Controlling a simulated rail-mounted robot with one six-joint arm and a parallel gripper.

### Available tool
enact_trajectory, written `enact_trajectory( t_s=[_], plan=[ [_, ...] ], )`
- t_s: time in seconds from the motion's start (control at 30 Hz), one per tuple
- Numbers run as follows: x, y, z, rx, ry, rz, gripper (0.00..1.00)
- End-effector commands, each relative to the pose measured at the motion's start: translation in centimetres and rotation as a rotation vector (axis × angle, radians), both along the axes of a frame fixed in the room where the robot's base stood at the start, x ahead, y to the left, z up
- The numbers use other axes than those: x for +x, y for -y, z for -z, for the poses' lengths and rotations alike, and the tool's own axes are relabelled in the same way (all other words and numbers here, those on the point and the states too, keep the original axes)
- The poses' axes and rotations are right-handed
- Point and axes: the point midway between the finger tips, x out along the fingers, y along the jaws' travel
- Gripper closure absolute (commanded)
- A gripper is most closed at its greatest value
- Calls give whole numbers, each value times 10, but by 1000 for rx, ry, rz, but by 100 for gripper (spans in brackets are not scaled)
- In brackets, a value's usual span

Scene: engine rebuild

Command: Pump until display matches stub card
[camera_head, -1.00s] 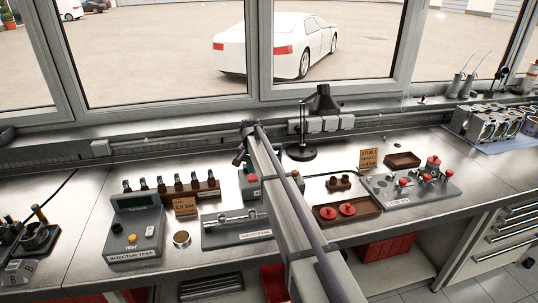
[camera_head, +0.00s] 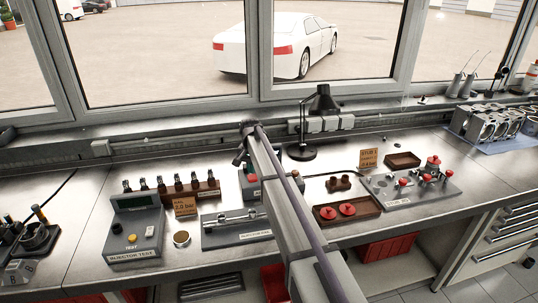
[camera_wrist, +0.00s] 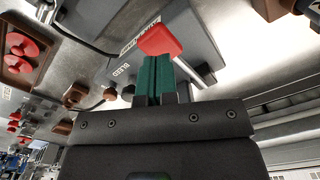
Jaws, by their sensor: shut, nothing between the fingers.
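In the wrist view, my gripper's green fingers (camera_wrist: 155,78) are pressed together with nothing held between them. A red block-shaped handle (camera_wrist: 160,38) sits just past the fingertips; I cannot tell if they touch it. It is at a grey unit (camera_wrist: 130,70) with a "BLEED" label. In the head view this grey unit (camera_head: 250,186) is mostly behind my arm, and my fingertips are hidden. The stub card (camera_head: 369,158) is an orange-brown card at the right, reading "STUB 1" and apparently "-0.4 bar". No pump display reading is visible.
An injector test box (camera_head: 136,230) with a dark screen stands left, beside a "2.0 bar" card (camera_head: 185,206). A metal rail fixture (camera_head: 236,228) lies in front. A brown tray with red caps (camera_head: 346,211) and a valve plate (camera_head: 410,186) are right. A lamp (camera_head: 303,152) stands behind.

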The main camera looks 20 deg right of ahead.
Motion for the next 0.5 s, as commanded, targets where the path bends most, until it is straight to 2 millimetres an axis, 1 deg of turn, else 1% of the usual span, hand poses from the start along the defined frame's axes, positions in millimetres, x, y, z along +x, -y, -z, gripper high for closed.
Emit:
enact_trajectory(
  t_s=[0.5],
  plan=[
    [0, 0, 25, 0, 0, 0, 100]
  ],
)
